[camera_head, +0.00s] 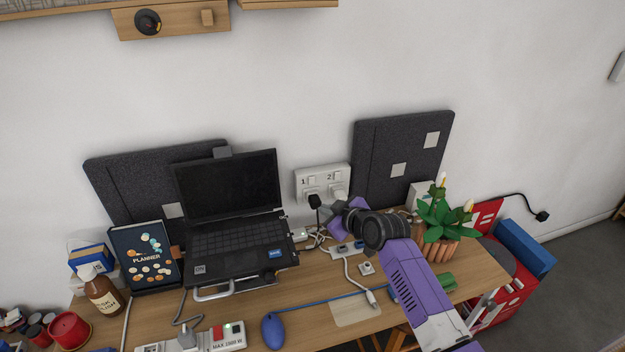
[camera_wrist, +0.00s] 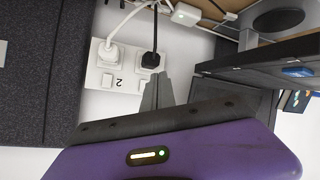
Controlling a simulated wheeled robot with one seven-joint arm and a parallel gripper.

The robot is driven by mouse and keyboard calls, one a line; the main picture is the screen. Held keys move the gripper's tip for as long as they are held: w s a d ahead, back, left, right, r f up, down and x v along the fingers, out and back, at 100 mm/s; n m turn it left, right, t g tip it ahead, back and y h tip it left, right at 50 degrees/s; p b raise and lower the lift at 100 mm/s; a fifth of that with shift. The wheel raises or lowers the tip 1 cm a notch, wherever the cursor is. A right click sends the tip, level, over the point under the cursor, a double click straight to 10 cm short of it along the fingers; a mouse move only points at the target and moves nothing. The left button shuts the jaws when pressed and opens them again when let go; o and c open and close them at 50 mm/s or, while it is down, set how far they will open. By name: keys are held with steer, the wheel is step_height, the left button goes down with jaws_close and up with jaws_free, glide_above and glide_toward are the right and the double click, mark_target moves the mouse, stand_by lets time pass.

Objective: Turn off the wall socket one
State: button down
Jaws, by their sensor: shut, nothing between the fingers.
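The white double wall socket (camera_head: 322,186) is on the wall behind the desk, right of the laptop. Its left half is marked 1 and holds a black plug (camera_head: 314,201); its right half is marked 2 and holds a white plug. Switch one (camera_head: 310,180) sits above the black plug. My gripper (camera_head: 328,211) is shut and empty, in front of and just below the socket. In the wrist view the socket (camera_wrist: 98,76) appears turned, and the closed fingers (camera_wrist: 156,92) overlap the side by the black plug (camera_wrist: 150,60), partly hiding switch one. I cannot tell whether they touch.
The open laptop (camera_head: 237,242) stands left of the socket. Dark panels (camera_head: 402,150) lean on the wall at both sides. A potted plant (camera_head: 440,225) is at right. The wall above the socket is clear.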

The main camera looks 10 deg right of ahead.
stand_by(0.3)
steer(key=b, duration=0.9)
glide_toward(310, 183)
steer(key=shift+s+f+x, duration=0.1)
steer(key=shift+f+x, duration=0.05)
steer(key=shift+x, duration=0.7)
steer(key=shift+s+f+x, duration=0.1)
steer(key=shift+f+x, duration=0.05)
steer(key=shift+x, duration=0.65)
steer(key=shift+s+f+x, duration=0.1)
steer(key=shift+f+x, duration=0.05)
steer(key=shift+x, duration=0.7)
steer(key=shift+r, duration=0.1)
steer(key=shift+w+a+b, duration=0.1)
steer(key=shift+w+b, duration=0.65)
steer(key=shift+b, duration=0.5)
steer(key=shift+s+r+p, duration=0.15)
steer(key=shift+s+p, duration=0.05)
steer(key=shift+p, duration=0.1)
steer(key=shift+s+p, duration=0.35)
steer(key=shift+p, duration=0.1)
steer(key=shift+s+f, duration=0.15)
steer(key=shift+f, duration=0.05)
